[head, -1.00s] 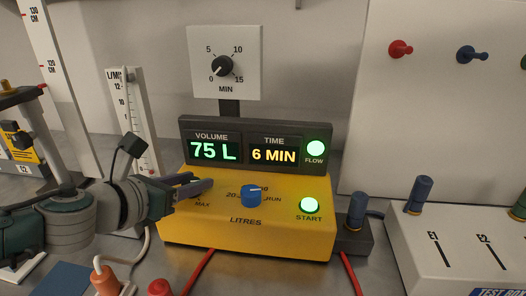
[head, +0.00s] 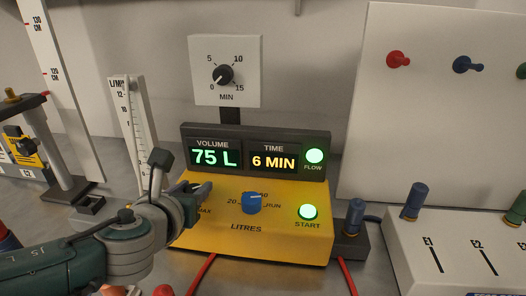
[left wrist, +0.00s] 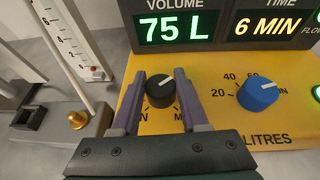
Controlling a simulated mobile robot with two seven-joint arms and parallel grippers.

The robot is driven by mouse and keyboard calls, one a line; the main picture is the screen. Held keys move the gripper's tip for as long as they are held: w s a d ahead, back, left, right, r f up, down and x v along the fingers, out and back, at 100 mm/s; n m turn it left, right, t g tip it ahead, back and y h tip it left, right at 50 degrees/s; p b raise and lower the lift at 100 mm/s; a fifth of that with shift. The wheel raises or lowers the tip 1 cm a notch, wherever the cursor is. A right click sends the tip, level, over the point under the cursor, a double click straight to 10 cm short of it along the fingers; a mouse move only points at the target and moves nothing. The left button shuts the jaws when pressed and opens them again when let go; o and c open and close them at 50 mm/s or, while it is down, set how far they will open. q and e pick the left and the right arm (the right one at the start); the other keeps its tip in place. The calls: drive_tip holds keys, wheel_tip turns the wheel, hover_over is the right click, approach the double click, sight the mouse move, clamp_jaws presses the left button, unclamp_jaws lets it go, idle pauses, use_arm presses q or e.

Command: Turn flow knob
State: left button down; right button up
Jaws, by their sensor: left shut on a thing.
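A black knob (left wrist: 160,92) with a white pointer line sits on the left of the yellow panel (head: 290,240), beside a "MAX" mark. My left gripper (left wrist: 159,78) has one finger on each side of this knob and is shut on it. The pointer aims up and to the right in the left wrist view. My right gripper is not in view.
The display (head: 250,154) reads 75 L and 6 MIN, with green FLOW (head: 315,156) and START (head: 308,212) lights lit. A scaled tube (head: 135,135) stands close on the left. A MIN dial (head: 223,75) is above. A white test box (head: 460,245) is at right.

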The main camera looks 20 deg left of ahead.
use_arm(q)
drive_tip(key=shift+n+g+y, duration=0.5)
drive_tip(key=shift+n+y, duration=0.7)
drive_tip(key=shift+y, duration=0.1)
drive_tip(key=shift+c, duration=2.1)
unclamp_jaws()
drive_tip(key=shift+s+d+r, duration=0.2)
drive_tip(key=shift+s, duration=0.05)
drive_tip(key=p+v, duration=0.3)
drive_tip(key=v, duration=0.6)
